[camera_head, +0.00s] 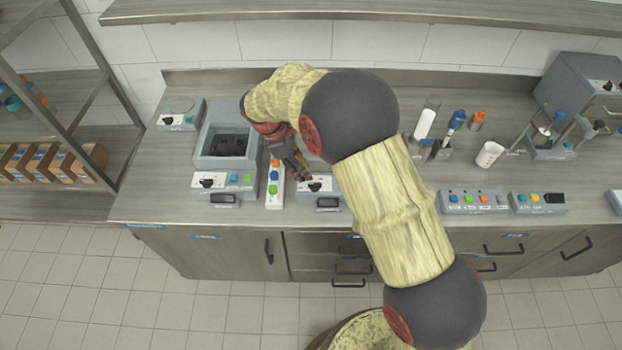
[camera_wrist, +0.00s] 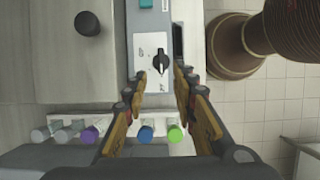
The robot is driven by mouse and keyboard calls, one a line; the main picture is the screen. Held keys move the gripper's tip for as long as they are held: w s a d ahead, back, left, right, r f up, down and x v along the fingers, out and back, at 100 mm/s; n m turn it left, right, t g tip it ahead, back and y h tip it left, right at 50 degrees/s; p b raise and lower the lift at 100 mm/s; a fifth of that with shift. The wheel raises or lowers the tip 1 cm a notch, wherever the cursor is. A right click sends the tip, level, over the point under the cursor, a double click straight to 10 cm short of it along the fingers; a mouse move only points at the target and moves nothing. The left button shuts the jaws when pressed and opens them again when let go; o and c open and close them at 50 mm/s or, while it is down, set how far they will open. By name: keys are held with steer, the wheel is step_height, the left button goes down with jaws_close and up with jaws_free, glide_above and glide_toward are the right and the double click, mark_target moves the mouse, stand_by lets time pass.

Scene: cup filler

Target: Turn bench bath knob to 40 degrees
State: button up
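My gripper (camera_wrist: 161,80) is open in the wrist view, one finger on each side of a white dial plate. A black knob (camera_wrist: 160,62) sits on that plate, just beyond the fingertips and roughly between them; no contact shows. A small light mark is at the knob's lower end in this view; the scale is too small to read. In the head view my gripper (camera_head: 302,172) is low over the left end of a grey control panel (camera_head: 316,186), whose right part is hidden by my arm. Whether this panel belongs to the bench bath I cannot tell.
A grey open tub (camera_head: 228,143) with its own knob panel (camera_head: 207,182) stands left. Between the panels lies a strip with coloured buttons (camera_head: 274,176), also below the fingers in the wrist view (camera_wrist: 145,132). A dark round knob (camera_wrist: 88,22) sits on a grey surface. A beaker (camera_head: 489,154) stands right.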

mark_target(313, 183)
steer(key=x, duration=0.7)
steer(key=shift+b, duration=0.35)
steer(key=shift+s, duration=0.1)
steer(key=shift+c, duration=0.6)
jaws_close()
